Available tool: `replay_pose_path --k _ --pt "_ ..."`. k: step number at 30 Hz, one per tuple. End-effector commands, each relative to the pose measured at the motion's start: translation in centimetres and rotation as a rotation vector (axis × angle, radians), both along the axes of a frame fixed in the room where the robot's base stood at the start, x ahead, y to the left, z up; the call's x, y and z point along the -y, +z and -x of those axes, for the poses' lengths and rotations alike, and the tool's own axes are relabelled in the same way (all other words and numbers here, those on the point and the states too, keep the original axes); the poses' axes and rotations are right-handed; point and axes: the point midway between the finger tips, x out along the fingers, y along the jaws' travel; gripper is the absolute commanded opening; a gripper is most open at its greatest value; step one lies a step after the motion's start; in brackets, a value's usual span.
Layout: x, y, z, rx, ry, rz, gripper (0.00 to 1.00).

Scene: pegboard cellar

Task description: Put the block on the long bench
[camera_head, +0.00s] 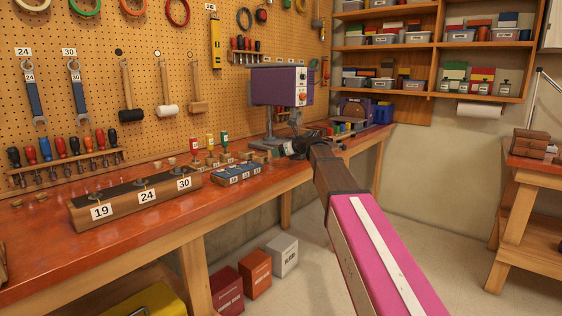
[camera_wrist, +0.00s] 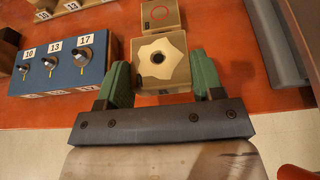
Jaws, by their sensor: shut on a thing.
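In the wrist view a tan block (camera_wrist: 161,62) with a pale star-shaped patch and a dark round hole sits between the two green fingers of my gripper (camera_wrist: 162,88). The gripper is shut on it. The long bench (camera_wrist: 40,110) with its orange-red top is below, and the block is near its front edge; I cannot tell whether it touches the top. In the head view my gripper (camera_head: 290,149) is over the front part of the long bench (camera_head: 130,228), right of the blue dial block.
A blue block (camera_wrist: 62,66) marked 10, 13 and 17 is left of the held block; another tan block (camera_wrist: 162,14) with a red ring is behind it. A purple drill press (camera_head: 280,87) and a long block (camera_head: 140,200) marked 19, 24, 30 stand on the bench.

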Motion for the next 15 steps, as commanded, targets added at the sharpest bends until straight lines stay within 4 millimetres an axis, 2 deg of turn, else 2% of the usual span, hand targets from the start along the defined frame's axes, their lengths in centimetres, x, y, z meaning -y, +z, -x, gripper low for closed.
replay_pose_path --k 4,10,15 --pt "0.0 -1.0 0.0 -0.001 0.000 -0.001 0.37" --pt "0.0 -3.7 0.0 -0.001 0.000 0.000 0.37" --pt "0.0 -4.0 0.0 0.000 0.000 0.000 0.37"
